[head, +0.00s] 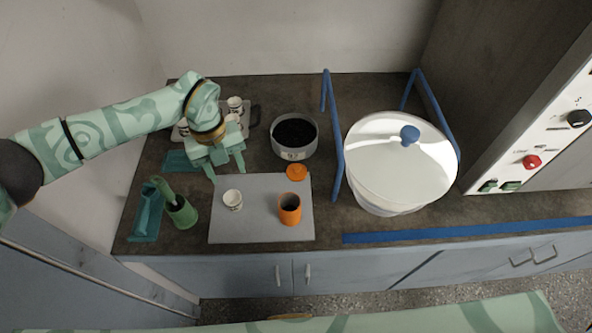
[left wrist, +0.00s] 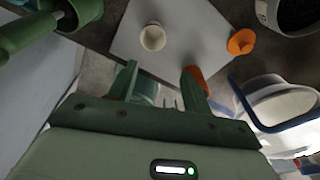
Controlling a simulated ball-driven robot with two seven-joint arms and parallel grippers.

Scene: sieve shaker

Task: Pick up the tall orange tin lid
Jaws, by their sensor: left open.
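The orange lid (head: 297,171) lies at the back right of the grey mat (head: 262,224), behind the open orange tin (head: 290,209). It also shows in the left wrist view (left wrist: 241,41), right of the fingers. My left gripper (head: 226,174) is open and empty, above the mat's back left corner, left of the lid and apart from it. In the left wrist view, a finger of my left gripper (left wrist: 158,78) partly hides the orange tin (left wrist: 203,78). My right gripper is not in view.
A small white cup (head: 232,199) stands on the mat. A dark-filled sieve pan (head: 294,134) stands behind the lid. A blue rail (head: 335,150) and a large white-lidded vessel (head: 395,165) stand right. A green holder (head: 182,214) and green tray (head: 146,212) stand left.

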